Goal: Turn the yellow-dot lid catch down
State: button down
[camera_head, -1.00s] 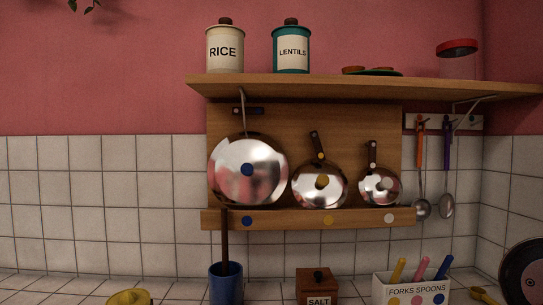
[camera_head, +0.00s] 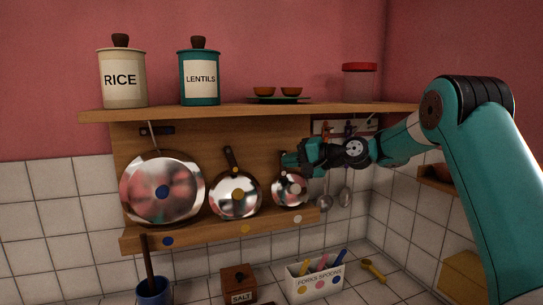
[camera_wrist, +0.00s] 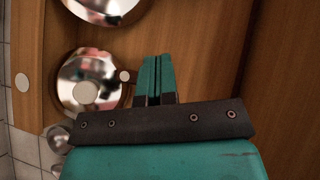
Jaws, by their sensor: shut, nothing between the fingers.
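The yellow-dot lid (camera_head: 236,194) is a shiny round lid with a yellow knob, in the middle of the wooden rack. Its catch (camera_head: 231,158) is a dark bar at the lid's top edge. It points up and leans slightly left. My gripper (camera_head: 289,160) is shut and empty, right of this catch and in front of the white-dot lid's top. In the wrist view, my shut fingers (camera_wrist: 155,75) are beside the white-dot lid (camera_wrist: 75,70). Part of another lid (camera_wrist: 105,8) shows at the top edge there. The yellow-dot catch is not clearly visible there.
The large blue-dot lid (camera_head: 150,205) hangs at the left, with its catch (camera_head: 157,131) roughly level. A shelf (camera_head: 240,110) with jars runs above the rack. Ladles (camera_head: 345,197) hang at the right. A spoon box (camera_head: 315,284) and a salt box (camera_head: 238,287) stand below.

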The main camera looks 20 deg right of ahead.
aim_at(232, 161)
jog(key=p+x, duration=0.4)
jog(key=x, duration=0.4)
jog(key=shift+w+a+r, duration=0.1)
jog(key=shift+w+a, duration=0.15)
jog(key=shift+a, duration=0.15)
jog(key=shift+a+f+p, duration=0.2)
jog(key=shift+a+p, duration=0.25)
jog(key=shift+a, duration=0.15)
jog(key=shift+a+f+p, duration=0.2)
jog(key=shift+a+p, duration=0.25)
jog(key=shift+a, duration=0.15)
jog(key=shift+a+f, duration=0.45)
jog(key=shift+a, duration=0.2)
